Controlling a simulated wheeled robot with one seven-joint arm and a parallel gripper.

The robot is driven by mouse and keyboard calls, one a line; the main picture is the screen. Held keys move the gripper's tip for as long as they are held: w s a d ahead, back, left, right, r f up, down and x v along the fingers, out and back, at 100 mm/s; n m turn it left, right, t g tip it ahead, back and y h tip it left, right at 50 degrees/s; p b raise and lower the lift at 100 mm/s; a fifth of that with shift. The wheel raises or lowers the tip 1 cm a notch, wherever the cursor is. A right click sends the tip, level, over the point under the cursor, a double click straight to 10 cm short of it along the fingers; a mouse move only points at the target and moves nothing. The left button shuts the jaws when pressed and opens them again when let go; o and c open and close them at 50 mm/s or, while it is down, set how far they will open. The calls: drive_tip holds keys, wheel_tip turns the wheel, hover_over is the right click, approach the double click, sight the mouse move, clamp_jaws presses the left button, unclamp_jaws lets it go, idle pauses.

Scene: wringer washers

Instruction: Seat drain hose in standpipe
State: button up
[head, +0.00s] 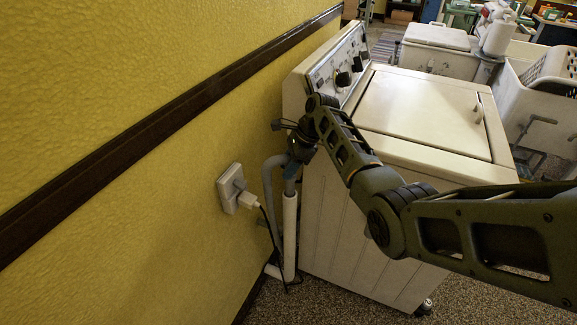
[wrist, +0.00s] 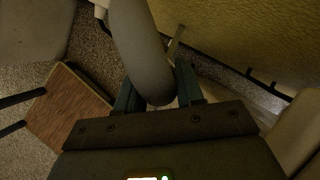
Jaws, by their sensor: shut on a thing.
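The grey drain hose (head: 268,181) bends over beside the washer's rear corner in the head view, with its upper part at my gripper (head: 291,172). The white standpipe (head: 289,236) stands upright between the wall and the washer, its top just below my gripper. In the wrist view the thick grey hose (wrist: 139,48) runs down between the teal fingers of my gripper (wrist: 158,92), which is shut on it. My gripper hides the hose's end and the pipe's mouth, so I cannot tell whether the end is inside the pipe.
A white washer (head: 420,115) stands close to the right of the pipe. A wall outlet (head: 231,187) with a plug and black cord is close to the left on the yellow wall (head: 130,230). A wood-topped piece (wrist: 66,108) lies below in the wrist view.

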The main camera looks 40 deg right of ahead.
sight(289, 183)
drive_tip(key=shift+f+b, duration=1.9)
drive_tip(key=shift+f, duration=1.4)
idle(1.0)
drive_tip(key=shift+s+f, duration=0.15)
drive_tip(key=shift+f, duration=0.35)
idle(1.2)
drive_tip(key=o, duration=1.6)
drive_tip(key=shift+r, duration=0.1)
drive_tip(key=shift+c, duration=0.2)
drive_tip(key=shift+r, duration=0.15)
drive_tip(key=shift+p+v, duration=2.15)
drive_tip(key=shift+v, duration=1.2)
